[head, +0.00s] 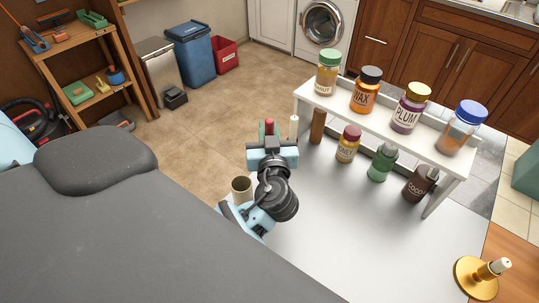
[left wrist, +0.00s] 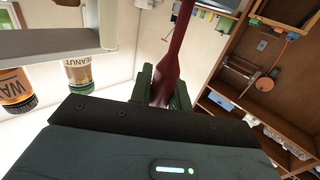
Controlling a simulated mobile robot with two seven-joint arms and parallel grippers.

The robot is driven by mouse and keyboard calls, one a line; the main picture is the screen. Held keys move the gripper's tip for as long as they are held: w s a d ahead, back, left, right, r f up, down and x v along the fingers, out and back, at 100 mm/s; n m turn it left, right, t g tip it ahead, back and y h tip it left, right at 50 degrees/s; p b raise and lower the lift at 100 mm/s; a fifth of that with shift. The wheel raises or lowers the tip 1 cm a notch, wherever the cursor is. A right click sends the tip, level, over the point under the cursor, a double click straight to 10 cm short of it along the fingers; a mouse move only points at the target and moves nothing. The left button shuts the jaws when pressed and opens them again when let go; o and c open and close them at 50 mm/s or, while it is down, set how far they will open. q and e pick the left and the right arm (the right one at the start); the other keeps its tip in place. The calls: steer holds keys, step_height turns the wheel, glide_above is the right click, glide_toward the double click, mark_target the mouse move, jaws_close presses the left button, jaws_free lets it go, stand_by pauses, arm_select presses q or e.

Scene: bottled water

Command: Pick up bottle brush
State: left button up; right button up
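My left gripper (head: 270,137) is above the white table, left of the small shelf. A slim dark red object (left wrist: 176,50) sits between its green fingers (left wrist: 162,90) in the left wrist view, with a finger close on each side. It looks like the bottle brush's handle, but no bristles show, so I cannot be sure. Its red tip (head: 269,126) shows just beyond the gripper in the head view; the rest is hidden by my gripper. My right gripper is in neither view.
A beige open cup (head: 241,188) stands beside my left arm. The white shelf (head: 350,118) carries several labelled jars, with more bottles below it. A white slim cylinder (head: 294,127) is close right of my gripper. A gold holder (head: 478,278) stands at lower right.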

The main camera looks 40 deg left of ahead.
arm_select(q)
jaws_close()
steer(key=shift+r, duration=0.1)
